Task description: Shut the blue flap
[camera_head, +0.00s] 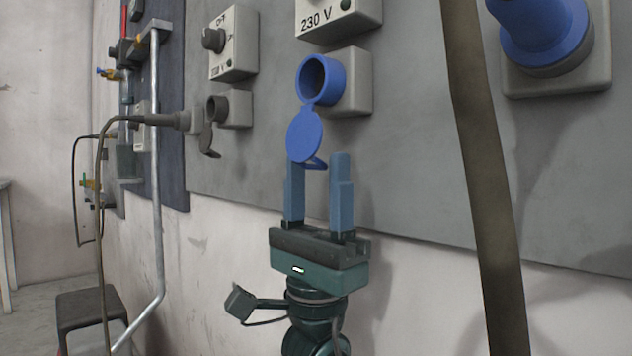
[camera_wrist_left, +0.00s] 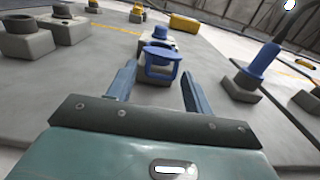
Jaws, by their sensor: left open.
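The blue flap (camera_head: 305,136) hangs open below the round blue socket (camera_head: 321,80) on the wall panel, its disc facing outward. My left gripper (camera_head: 317,165) points up from below, with its two fingers apart and the lower edge of the flap at the height of the fingertips. The left fingertip overlaps the flap in the head view; whether they touch I cannot tell. In the left wrist view the flap (camera_wrist_left: 163,68) shows beyond and between the open fingers (camera_wrist_left: 155,80). My right gripper is in neither view.
A grey socket (camera_head: 232,108) with a dark hanging flap and a 230 V box (camera_head: 335,15) are mounted nearby. A thick dark cable (camera_head: 482,170) hangs right of the gripper from a blue plug (camera_head: 543,30). Bare panel lies between.

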